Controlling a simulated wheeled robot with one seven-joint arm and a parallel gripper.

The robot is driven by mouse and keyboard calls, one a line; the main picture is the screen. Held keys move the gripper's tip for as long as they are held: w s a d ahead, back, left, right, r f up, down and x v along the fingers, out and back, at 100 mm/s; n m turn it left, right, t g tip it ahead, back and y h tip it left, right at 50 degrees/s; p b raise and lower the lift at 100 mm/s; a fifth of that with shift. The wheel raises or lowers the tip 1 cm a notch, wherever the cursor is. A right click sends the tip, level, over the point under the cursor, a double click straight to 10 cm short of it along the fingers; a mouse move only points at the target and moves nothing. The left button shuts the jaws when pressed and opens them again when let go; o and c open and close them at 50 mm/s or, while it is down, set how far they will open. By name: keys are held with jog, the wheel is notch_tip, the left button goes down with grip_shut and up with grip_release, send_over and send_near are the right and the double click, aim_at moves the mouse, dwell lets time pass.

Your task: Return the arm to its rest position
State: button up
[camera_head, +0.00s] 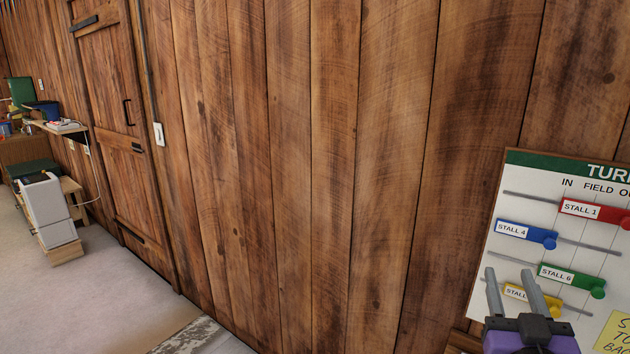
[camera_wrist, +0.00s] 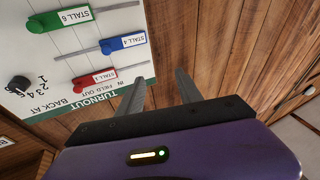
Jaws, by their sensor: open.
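My gripper (camera_head: 515,292) is at the lower right in the head view, in front of the lower left part of a white turnout board. Its two grey fingers are apart with nothing between them. In the wrist view my gripper (camera_wrist: 160,88) points toward the plank wall, with the board upside down at the upper left. The fingers partly cover the yellow slider (camera_head: 514,291) in the head view. I cannot tell how far the fingers are from the board.
The turnout board (camera_head: 600,255) carries red (camera_head: 590,209), blue (camera_head: 525,234) and green (camera_head: 570,278) stall sliders on rods. Left of it is bare plank wall (camera_head: 330,150), then a wooden door (camera_head: 112,110). A shelf and white container (camera_head: 48,210) stand far left. Open floor (camera_head: 100,300) lies before the door.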

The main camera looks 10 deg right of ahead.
jog(key=s+a+f+n+t+y, duration=0.1)
jog(key=s+a+f+n+y, duration=0.35)
jog(key=s+a+f, duration=0.75)
jog(key=s+a+f+g+y, duration=0.2)
jog(key=s+a, duration=0.3)
jog(key=s, duration=0.5)
jog(key=s+a+f+g+y, duration=0.2)
jog(key=s+a+f+y, duration=0.1)
jog(key=s, duration=0.7)
jog(key=shift+a+f+y, duration=0.35)
jog(key=shift+a+f, duration=0.3)
jog(key=shift+a, duration=0.4)
